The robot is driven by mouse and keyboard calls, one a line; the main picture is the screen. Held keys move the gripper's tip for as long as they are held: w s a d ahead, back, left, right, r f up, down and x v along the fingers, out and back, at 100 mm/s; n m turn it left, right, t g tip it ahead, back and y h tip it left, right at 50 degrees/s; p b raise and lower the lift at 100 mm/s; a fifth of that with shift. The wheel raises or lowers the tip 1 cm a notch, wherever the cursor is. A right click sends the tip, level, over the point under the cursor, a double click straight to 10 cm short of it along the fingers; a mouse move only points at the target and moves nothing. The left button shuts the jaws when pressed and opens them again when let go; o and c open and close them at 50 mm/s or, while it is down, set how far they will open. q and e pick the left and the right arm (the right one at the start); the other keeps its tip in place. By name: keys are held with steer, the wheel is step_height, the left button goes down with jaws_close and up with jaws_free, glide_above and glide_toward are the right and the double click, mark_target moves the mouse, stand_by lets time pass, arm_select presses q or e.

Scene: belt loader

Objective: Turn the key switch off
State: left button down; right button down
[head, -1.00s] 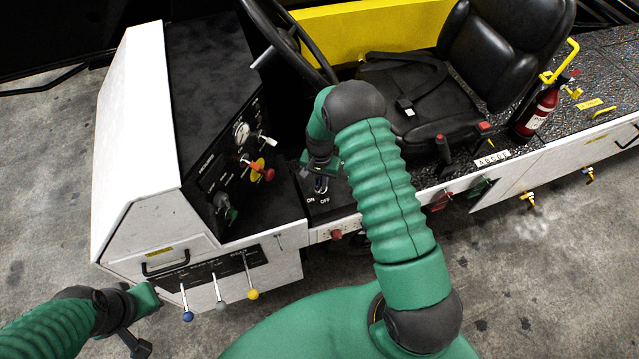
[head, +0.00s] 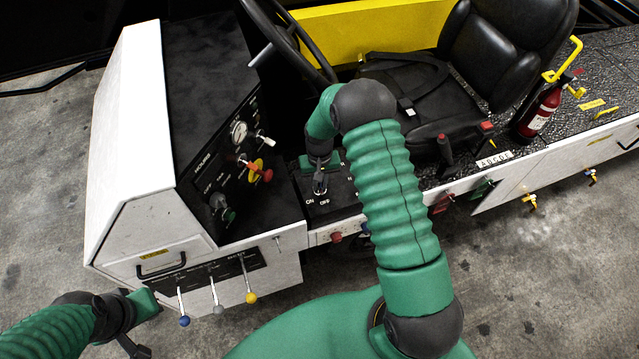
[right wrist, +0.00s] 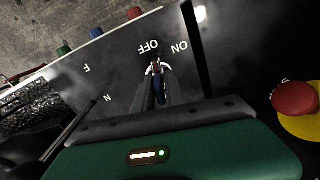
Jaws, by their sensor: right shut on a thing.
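The key switch (right wrist: 155,66) is a small metal piece on the dark panel beside the white ON and OFF labels. In the right wrist view it sits between my fingertips, just below OFF. My right gripper (right wrist: 155,80) is shut on it; this gripper also shows in the head view (head: 320,186), pointing down at the panel. The fingers hide most of the switch, so its exact turn is hard to read. My left gripper (head: 138,346) is at the lower left of the head view, away from the panel, its fingers partly cut off.
The dash panel (head: 238,165) left of my right gripper carries a gauge, knobs and a red button on yellow (right wrist: 296,98). The steering wheel (head: 300,45) and black seat (head: 430,105) are behind. Levers with blue, grey and yellow knobs stand at the front.

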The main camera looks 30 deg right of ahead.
steer(key=shift+w+r+n, duration=0.1)
steer(key=shift+w+n, duration=0.15)
steer(key=shift+n, duration=0.65)
steer(key=c, duration=1.6)
jaws_free()
steer(key=shift+o, duration=1.1)
steer(key=shift+f, duration=0.2)
steer(key=shift+r, duration=0.15)
step_height(320, 180, up, 16)
steer(key=b, duration=0.3)
steer(key=shift+r, duration=0.2)
